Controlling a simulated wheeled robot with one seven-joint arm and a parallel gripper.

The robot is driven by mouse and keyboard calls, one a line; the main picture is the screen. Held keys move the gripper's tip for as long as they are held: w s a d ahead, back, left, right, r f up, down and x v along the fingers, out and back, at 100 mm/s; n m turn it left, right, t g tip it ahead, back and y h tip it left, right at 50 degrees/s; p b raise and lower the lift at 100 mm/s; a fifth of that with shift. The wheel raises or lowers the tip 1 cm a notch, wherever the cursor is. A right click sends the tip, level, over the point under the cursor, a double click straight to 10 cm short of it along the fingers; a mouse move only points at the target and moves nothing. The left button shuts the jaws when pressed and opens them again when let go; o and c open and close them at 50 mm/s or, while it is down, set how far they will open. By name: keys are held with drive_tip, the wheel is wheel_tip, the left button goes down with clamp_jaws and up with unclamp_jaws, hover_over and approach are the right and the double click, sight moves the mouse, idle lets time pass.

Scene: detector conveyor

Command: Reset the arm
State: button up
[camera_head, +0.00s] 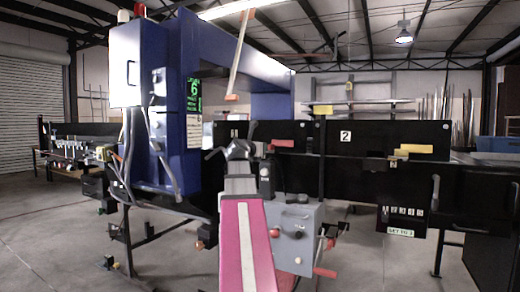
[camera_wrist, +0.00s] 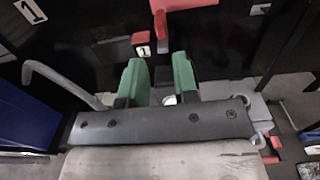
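My arm reaches forward from the bottom middle of the head view, with a pink link (camera_head: 247,245) nearest. Its far end is in front of the black conveyor side wall, and the fingers are too small to make out there. In the wrist view my gripper (camera_wrist: 159,75) shows two green fingers held apart, with no object seen between them. Just beyond the left fingertip is a red piece (camera_wrist: 141,38) above a small tag marked 1. I cannot tell whether the finger touches it.
A blue detector frame (camera_head: 158,130) with a green display stands at the left. A grey control box (camera_head: 298,235) with knobs is close to the right of my arm. The black conveyor (camera_head: 375,138) runs across, carrying a yellow piece (camera_head: 416,148). The concrete floor at lower left is mostly clear.

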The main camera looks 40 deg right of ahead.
drive_tip(key=w+a+f+n+t+y, duration=0.4)
drive_tip(key=w+a+f+n+t, duration=0.15)
drive_tip(key=a+f+n, duration=0.35)
drive_tip(key=w+a+f+n+t+y, duration=0.4)
drive_tip(key=w+a+n, duration=0.3)
drive_tip(key=n, duration=0.4)
drive_tip(key=w+a+f+n+g+y, duration=0.1)
drive_tip(key=w+a+f+n+y, duration=0.2)
drive_tip(key=a+f+n+y, duration=0.85)
drive_tip(key=s+a+f+n+g, duration=0.3)
drive_tip(key=a+f+n, duration=0.15)
drive_tip(key=f, duration=0.45)
drive_tip(key=s+a+f+n+g, duration=0.3)
drive_tip(key=a+f, duration=0.2)
drive_tip(key=f, duration=0.4)
drive_tip(key=s+a+f+n+g, duration=0.3)
drive_tip(key=a+f+n, duration=0.15)
drive_tip(key=f, duration=0.45)
drive_tip(key=s+a+f+n+g+h, duration=0.1)
drive_tip(key=s+f+n+g+h, duration=0.2)
drive_tip(key=s+f, duration=1)
drive_tip(key=s+n+g, duration=0.1)
drive_tip(key=n+g, duration=0.1)
drive_tip(key=g, duration=0.3)
drive_tip(key=shift+a+f+h, duration=0.15)
drive_tip(key=shift+a+h, duration=0.15)
drive_tip(key=shift+h, duration=0.05)
